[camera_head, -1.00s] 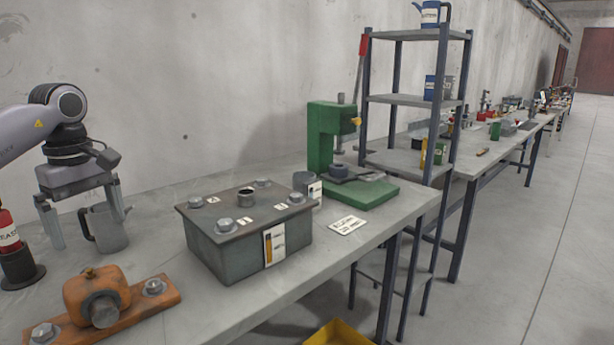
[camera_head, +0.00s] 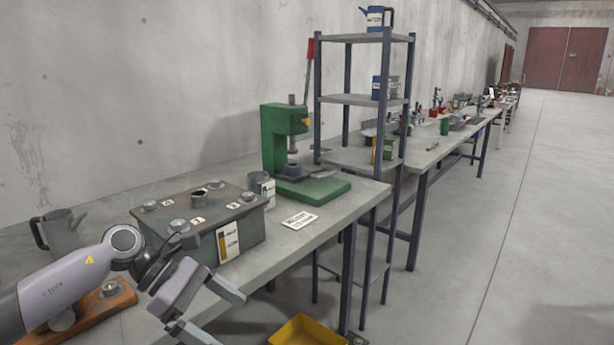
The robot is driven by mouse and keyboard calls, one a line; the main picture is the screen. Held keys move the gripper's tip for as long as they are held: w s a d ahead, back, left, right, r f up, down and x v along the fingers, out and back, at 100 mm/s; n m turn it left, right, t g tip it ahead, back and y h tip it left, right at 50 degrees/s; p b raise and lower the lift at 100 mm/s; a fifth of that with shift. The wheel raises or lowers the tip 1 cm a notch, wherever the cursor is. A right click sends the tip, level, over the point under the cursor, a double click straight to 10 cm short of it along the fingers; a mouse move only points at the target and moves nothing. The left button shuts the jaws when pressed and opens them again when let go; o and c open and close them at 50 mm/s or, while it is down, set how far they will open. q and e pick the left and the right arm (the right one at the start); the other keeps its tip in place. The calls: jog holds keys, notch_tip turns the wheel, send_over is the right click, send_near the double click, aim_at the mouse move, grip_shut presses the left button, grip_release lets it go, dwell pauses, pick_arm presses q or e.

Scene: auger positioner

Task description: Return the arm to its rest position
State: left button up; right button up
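My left arm comes in from the lower left, in front of the bench. Its gripper (camera_head: 228,319) is open, with the two fingers apart and nothing between them. It is near the bench's front edge, in front of the grey metal box (camera_head: 180,240), and points to the lower right. The grey jug (camera_head: 62,232) stands on the bench behind my arm. The orange bracket (camera_head: 122,294) on the bench is mostly hidden by my arm. My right gripper is not in view.
A green press (camera_head: 275,140) with a red-tipped lever stands behind the box. A shelf rack (camera_head: 362,100) stands beyond the bench (camera_head: 340,212). A yellow bin (camera_head: 308,332) sits low at the bottom. The floor to the right is clear.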

pick_arm(q)
jog(key=s+d+n+t+h+p, duration=0.1)
jog(key=s+d+n+t+h, duration=0.3)
jog(key=d+n+h, duration=0.55)
jog(key=s+a+f+m+t+y, duration=0.2)
jog(key=s+a+f+m+y, duration=0.3)
jog(key=f+m, duration=0.2)
jog(key=s+a+f+m+t+y+p, duration=0.1)
jog(key=s+a+f+m+t+y, duration=0.2)
jog(key=s+a+f+m+y, duration=0.2)
jog(key=s+a+f+m+t+y+p, duration=0.1)
jog(key=s+a+f+m+t+y, duration=0.1)
jog(key=s+a+f+m+y, duration=0.2)
jog(key=s+f+m+y, duration=0.3)
jog(key=f+m, duration=0.4)
jog(key=m, duration=0.5)
jog(key=shift+a, duration=0.4)
jog(key=shift+m+y, duration=0.25)
